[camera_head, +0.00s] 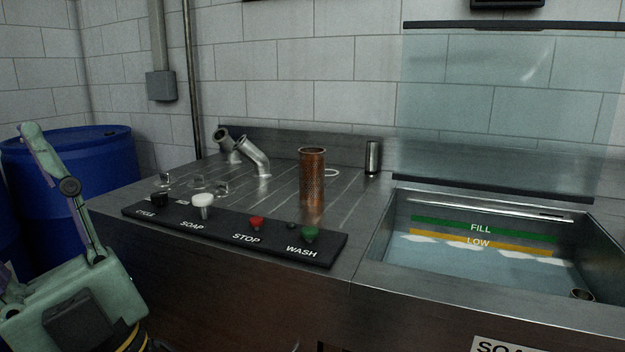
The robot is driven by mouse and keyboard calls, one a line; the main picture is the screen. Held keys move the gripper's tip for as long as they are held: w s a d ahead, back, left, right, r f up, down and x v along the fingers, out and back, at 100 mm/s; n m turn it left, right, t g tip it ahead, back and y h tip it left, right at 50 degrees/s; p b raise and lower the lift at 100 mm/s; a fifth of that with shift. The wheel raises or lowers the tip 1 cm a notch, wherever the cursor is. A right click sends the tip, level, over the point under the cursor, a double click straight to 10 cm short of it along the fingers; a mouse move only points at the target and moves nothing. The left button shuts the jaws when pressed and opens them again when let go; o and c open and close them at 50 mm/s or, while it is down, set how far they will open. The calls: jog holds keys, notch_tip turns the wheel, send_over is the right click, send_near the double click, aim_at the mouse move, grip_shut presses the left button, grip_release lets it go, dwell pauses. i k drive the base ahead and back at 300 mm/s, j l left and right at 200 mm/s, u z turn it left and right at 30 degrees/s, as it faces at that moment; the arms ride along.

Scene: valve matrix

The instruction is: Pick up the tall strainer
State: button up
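The tall strainer (312,180) is a copper-coloured perforated cylinder with an open top. It stands upright on the metal drainboard near the middle of the view, behind the black button panel. My gripper (31,135) is pale green and shows at the left edge, well to the left of the strainer and apart from it. One finger points up and leans left. The other finger is not visible, so I cannot tell how wide the gripper is. Nothing is seen held in the visible part.
The button panel (230,238) lies along the drainboard's front. Metal pipe fittings (253,157) stand left of the strainer, and a dark metal cylinder (373,157) stands behind it to the right. A water-filled sink (385,228) is at right. A blue barrel (95,160) stands at left.

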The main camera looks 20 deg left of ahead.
aim_at(311, 159)
jog(key=u, duration=1.45)
jog(key=l+u, duration=0.4)
jog(key=l, duration=1.75)
jog(key=i, duration=0.05)
